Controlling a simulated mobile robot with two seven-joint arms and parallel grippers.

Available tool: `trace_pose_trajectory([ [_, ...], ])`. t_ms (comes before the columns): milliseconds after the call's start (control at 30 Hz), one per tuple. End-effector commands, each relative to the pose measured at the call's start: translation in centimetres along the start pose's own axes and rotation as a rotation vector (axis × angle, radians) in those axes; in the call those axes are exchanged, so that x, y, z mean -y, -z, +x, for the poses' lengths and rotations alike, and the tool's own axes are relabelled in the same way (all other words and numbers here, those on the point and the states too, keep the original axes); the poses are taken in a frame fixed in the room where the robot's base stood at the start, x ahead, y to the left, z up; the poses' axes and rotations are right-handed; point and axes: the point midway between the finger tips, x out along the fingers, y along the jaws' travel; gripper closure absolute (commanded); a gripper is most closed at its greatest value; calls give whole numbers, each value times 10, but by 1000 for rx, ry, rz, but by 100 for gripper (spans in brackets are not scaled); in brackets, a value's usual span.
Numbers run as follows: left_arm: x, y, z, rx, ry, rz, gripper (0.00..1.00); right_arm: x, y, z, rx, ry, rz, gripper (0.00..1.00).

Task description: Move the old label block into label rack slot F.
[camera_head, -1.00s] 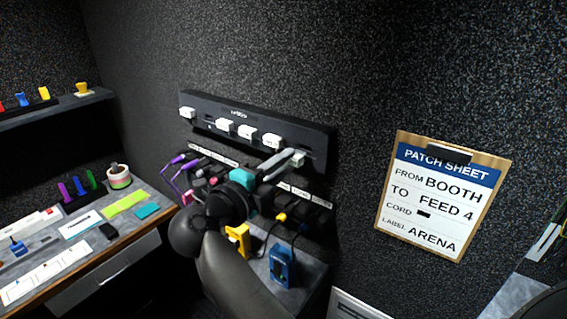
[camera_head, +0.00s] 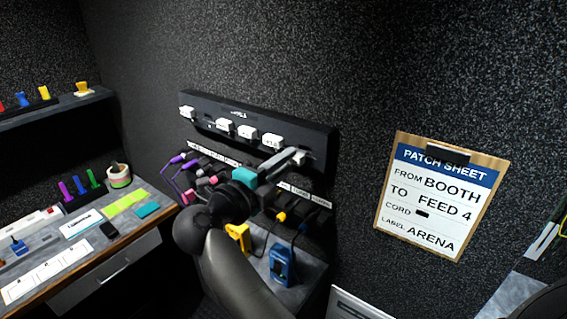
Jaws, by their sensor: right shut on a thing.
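The label rack (camera_head: 215,104) is a long dark bar on the back wall. Several white label blocks (camera_head: 247,133) sit along it. My right gripper (camera_head: 297,158) is at the rack's right end, shut on a white block (camera_head: 300,159), which I take for the old label block. The fingers partly hide this block. It is at the front of the rack, but I cannot tell whether it is seated in a slot. The slot letters are too small to read.
Below the rack is a patch panel with purple, pink and teal plugs (camera_head: 244,177). Yellow and blue devices (camera_head: 283,264) rest on a ledge under it. A patch sheet clipboard (camera_head: 440,195) hangs at right. A cluttered desk (camera_head: 150,222) stands at left.

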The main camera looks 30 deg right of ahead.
Motion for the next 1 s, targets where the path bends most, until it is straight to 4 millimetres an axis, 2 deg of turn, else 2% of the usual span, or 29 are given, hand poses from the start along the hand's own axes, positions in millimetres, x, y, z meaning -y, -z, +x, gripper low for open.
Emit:
trace_pose_trajectory([
  [1000,0,1,-6,-1,-1,0,41,1,0,26,0,1,0,100],
])
